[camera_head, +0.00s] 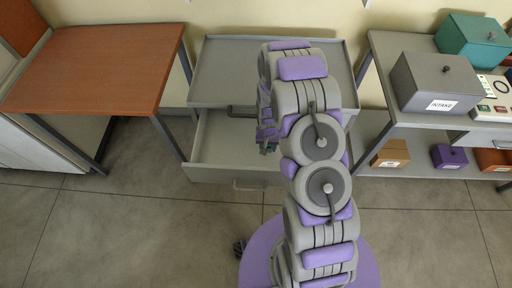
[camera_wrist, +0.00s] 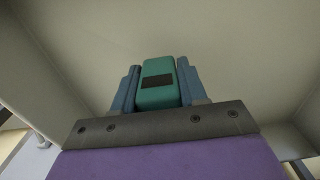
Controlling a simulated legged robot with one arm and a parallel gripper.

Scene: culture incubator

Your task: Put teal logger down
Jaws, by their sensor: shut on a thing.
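The teal logger (camera_wrist: 157,95) is a small block with a dark rectangle on its face, seen in the wrist view. My gripper (camera_wrist: 157,85) is shut on it, with a blue-grey finger on each side. In the head view, my gripper (camera_head: 267,146) hangs over the open drawer (camera_head: 215,150) of the grey cabinet, and only a sliver of teal shows at its tip. Pale flat surfaces lie around the logger in the wrist view. I cannot tell whether the logger touches any of them. My arm hides the right part of the drawer.
A wooden-topped table (camera_head: 100,65) stands left of the grey cabinet (camera_head: 225,75). A grey shelf unit at right bears a grey box (camera_head: 437,82) labelled INTAKE and a teal box (camera_head: 474,40). Brown (camera_head: 391,154) and purple (camera_head: 449,157) boxes sit lower.

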